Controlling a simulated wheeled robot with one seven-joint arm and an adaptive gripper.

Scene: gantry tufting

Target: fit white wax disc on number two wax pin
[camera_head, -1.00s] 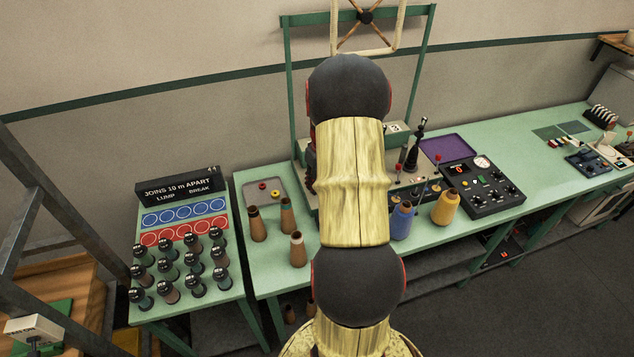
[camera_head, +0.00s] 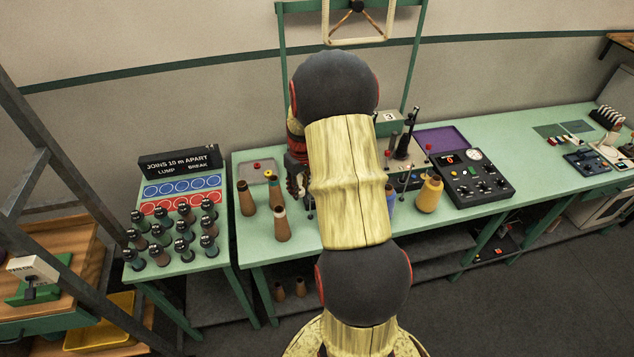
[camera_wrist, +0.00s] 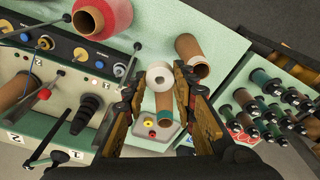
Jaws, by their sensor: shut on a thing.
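My gripper (camera_wrist: 159,84) is shut on the white wax disc (camera_wrist: 153,70), a pale ring with a central hole, between its fingertips in the wrist view. A brown cone (camera_wrist: 164,102) shows behind the disc. In the head view my gripper (camera_head: 300,195) is partly hidden by my arm, left of it over the green bench, and the disc cannot be made out. Number plates stand on the machine at the left of the wrist view, one like a sideways two (camera_wrist: 15,137) and another reading one (camera_wrist: 58,156). I cannot tell which pin is number two.
A grey tray (camera_head: 258,165) holds red and yellow discs. Brown cones (camera_head: 245,200) stand near my gripper. A yellow cone (camera_head: 429,195) and a black control box (camera_head: 465,178) stand to the right. A rack of dark bobbins (camera_head: 160,235) is on the left table.

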